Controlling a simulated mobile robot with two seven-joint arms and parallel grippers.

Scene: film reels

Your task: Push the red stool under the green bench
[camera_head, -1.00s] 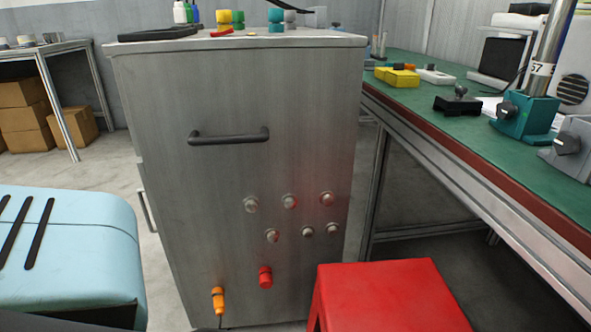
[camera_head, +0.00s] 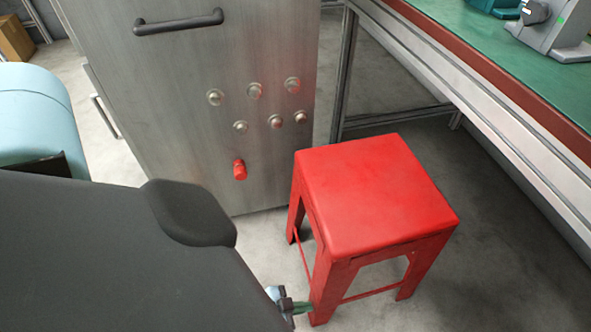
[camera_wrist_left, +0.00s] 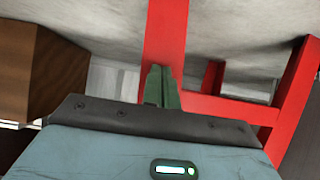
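The red stool (camera_head: 375,195) stands upright on the floor, left of the green bench (camera_head: 480,40) and close to the grey metal cabinet. My left gripper (camera_head: 303,307) is low beside the stool's near left leg; its green fingertips look to be at the leg. In the left wrist view the fingers (camera_wrist_left: 161,87) are together with nothing between them, in front of a red stool leg (camera_wrist_left: 166,35). I cannot tell if they touch it. My left forearm hides the floor at the lower left. My right gripper is not in view.
The grey cabinet (camera_head: 200,100) with knobs stands behind and left of the stool. A bench post (camera_head: 345,75) rises behind the stool. The floor under the bench (camera_head: 500,220) looks clear. A pale blue padded thing (camera_head: 40,115) is at the left.

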